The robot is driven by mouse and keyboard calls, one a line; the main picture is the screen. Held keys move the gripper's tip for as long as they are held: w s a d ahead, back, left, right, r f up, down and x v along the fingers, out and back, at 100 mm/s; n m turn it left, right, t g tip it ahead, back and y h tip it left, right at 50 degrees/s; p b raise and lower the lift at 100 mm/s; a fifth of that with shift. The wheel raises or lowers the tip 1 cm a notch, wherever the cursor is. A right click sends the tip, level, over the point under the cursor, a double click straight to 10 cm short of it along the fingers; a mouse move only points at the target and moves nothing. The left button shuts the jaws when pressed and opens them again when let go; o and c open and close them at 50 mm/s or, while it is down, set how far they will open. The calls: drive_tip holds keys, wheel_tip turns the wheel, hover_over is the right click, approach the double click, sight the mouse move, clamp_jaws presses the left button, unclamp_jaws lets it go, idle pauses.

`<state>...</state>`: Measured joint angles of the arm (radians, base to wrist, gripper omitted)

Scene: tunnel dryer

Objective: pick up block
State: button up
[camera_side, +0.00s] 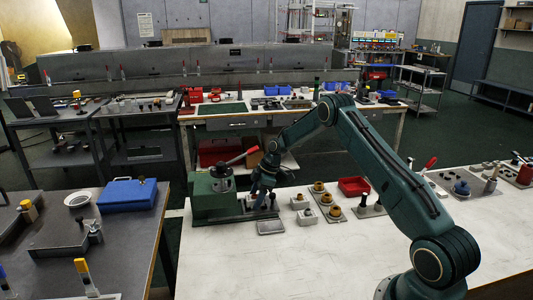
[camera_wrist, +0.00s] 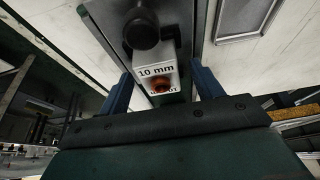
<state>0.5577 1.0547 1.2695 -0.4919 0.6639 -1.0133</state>
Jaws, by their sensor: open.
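The block (camera_wrist: 150,72) is a light grey piece marked "10 mm". It shows in the wrist view with a round black knob above it and an orange-brown spot low on its face. My gripper (camera_wrist: 165,90) is open, with one blue finger on each side of the block. I cannot tell whether either finger touches it. In the side view my gripper (camera_side: 262,191) points down beside the green machine (camera_side: 212,203), and it largely hides the block there.
A flat grey plate (camera_side: 271,227) lies in front. Small blocks with brass-coloured parts (camera_side: 306,217), a red bin (camera_side: 353,187) and black-knobbed pieces stand to the right. The white table's front (camera_side: 310,265) is clear.

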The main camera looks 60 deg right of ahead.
sight(253, 196)
drive_tip(key=c, duration=1.3)
drive_tip(key=shift+r, duration=0.15)
drive_tip(key=shift+r, duration=1.4)
drive_tip(key=shift+s+a+r, duration=0.1)
drive_tip(key=shift+r, duration=0.2)
drive_tip(key=s+a, duration=1.2)
drive_tip(key=shift+s+a, duration=0.25)
